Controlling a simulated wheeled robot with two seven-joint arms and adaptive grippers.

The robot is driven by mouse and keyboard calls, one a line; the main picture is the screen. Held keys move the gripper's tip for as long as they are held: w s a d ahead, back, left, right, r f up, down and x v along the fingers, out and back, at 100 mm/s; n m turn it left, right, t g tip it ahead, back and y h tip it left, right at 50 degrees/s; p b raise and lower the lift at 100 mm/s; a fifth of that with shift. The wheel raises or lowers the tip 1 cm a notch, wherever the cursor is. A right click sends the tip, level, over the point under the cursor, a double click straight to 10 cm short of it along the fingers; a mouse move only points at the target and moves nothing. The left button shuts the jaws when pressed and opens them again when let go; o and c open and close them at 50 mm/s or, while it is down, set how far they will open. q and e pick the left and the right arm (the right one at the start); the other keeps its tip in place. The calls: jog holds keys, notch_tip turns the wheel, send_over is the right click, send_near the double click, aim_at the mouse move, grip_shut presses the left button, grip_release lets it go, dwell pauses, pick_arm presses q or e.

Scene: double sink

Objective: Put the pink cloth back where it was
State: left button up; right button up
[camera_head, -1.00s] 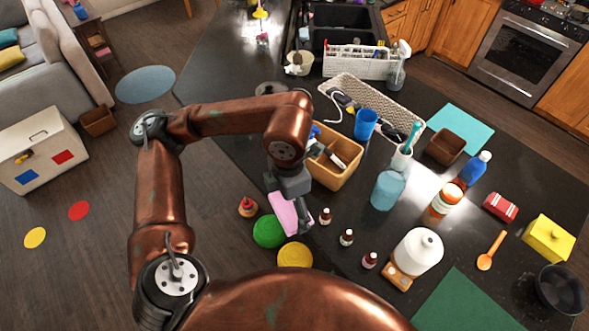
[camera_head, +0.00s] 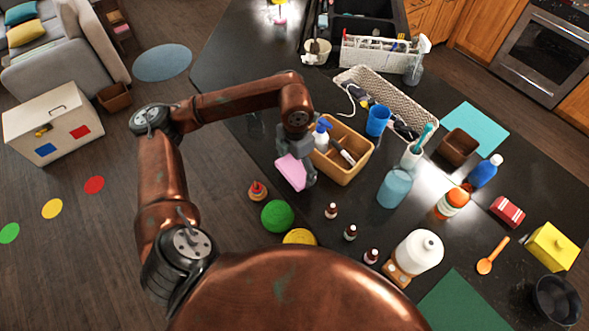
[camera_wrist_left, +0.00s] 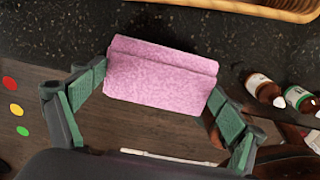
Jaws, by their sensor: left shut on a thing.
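The pink cloth (camera_head: 291,173) is a folded pad, held tilted at the left edge of the dark counter, beside the tan basket. My left gripper (camera_head: 296,160) is shut on it. In the left wrist view the cloth (camera_wrist_left: 162,76) lies between the two green-padded fingers of my left gripper (camera_wrist_left: 155,108), with granite behind its upper part and floor behind its lower part. I cannot tell its exact height above the counter. My right gripper is not in view.
The tan basket (camera_head: 343,165) holds a spray bottle and a brush. A green ball (camera_head: 278,216), a red-capped bottle (camera_head: 257,191) and several small brown bottles (camera_head: 331,211) stand nearby. Bare counter (camera_head: 250,70) lies farther back.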

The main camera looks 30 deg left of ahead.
aim_at(295, 172)
pick_arm(q)
jog(key=shift+w+a+f, duration=0.35)
jog(key=shift+w+f, duration=0.15)
jog(key=shift+f, duration=0.2)
notch_tip(295, 172, down, 3)
jog(key=shift+f+p, duration=0.1)
jog(key=shift+p, duration=0.8)
jog(key=shift+f+b, duration=0.2)
jog(key=shift+b, duration=0.1)
jog(key=o, duration=0.9)
jog(key=shift+r, duration=0.1)
